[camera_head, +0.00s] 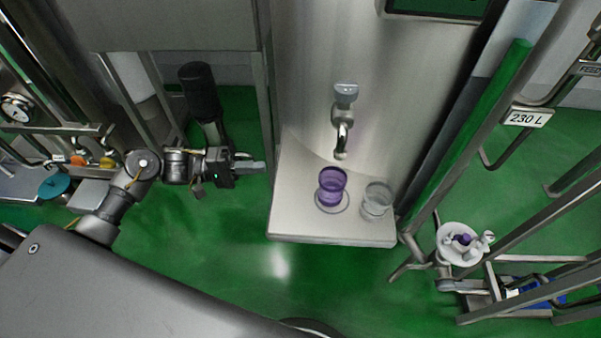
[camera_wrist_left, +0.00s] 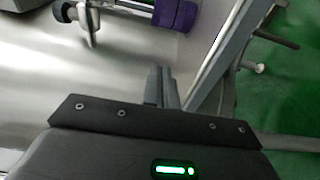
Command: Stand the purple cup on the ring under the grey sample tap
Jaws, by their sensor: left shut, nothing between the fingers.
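The purple cup (camera_head: 332,187) stands upright on the pale shelf, below the grey sample tap (camera_head: 342,122). The ring (camera_head: 346,207) shows around the foot of the cup, and the cup appears to stand within it. My left gripper (camera_head: 262,166) is shut and empty, left of the shelf and apart from the cup. Its closed fingers also show in the left wrist view (camera_wrist_left: 161,88). My right gripper is not in view.
A clear glass cup (camera_head: 377,201) stands on the shelf (camera_head: 300,222), right of the purple cup. A green-topped metal rail (camera_head: 480,125) rises at the right. A white dish (camera_head: 462,244) stands at the lower right. The shelf's left part is bare.

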